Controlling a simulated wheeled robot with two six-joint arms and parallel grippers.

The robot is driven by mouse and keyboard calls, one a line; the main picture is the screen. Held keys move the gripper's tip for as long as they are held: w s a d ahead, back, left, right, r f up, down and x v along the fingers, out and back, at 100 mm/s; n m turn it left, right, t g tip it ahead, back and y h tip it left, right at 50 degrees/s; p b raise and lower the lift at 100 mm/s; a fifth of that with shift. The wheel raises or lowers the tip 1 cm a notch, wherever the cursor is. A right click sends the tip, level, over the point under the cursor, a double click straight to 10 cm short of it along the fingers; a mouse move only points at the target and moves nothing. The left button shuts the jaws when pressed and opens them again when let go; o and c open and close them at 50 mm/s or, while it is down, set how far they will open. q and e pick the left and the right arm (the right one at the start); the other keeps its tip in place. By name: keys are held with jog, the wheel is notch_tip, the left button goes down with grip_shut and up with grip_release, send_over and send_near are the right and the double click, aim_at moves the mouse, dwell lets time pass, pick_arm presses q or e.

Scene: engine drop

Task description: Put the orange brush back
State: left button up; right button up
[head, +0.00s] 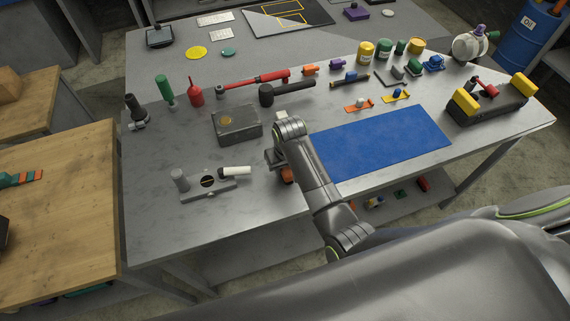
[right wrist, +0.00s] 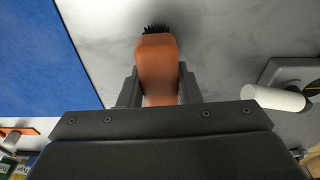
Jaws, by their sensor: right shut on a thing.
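The orange brush (right wrist: 158,68) with black bristles is between the two dark fingers of my right gripper (right wrist: 160,88) in the right wrist view. My right gripper is shut on its orange body, and the bristles point away from the palm. In the head view, my right gripper (head: 276,160) is over the grey table, just left of the blue mat, and only a bit of the orange brush (head: 287,175) shows below it. Most of the brush is hidden there by the gripper. I cannot tell whether the brush touches the table. My left gripper is not in view.
The blue mat (head: 380,140) lies right of the gripper. A grey fixture (head: 208,187) and a white cylinder (head: 235,171) are to its left. A grey metal block (head: 236,125) and a black-headed hammer (head: 287,89) are behind. The table's front left (head: 165,230) is clear.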

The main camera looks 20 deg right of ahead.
jog(key=shift+f, duration=0.15)
jog(key=shift+f, duration=0.4)
jog(key=o, duration=0.9)
jog(key=shift+o, duration=0.2)
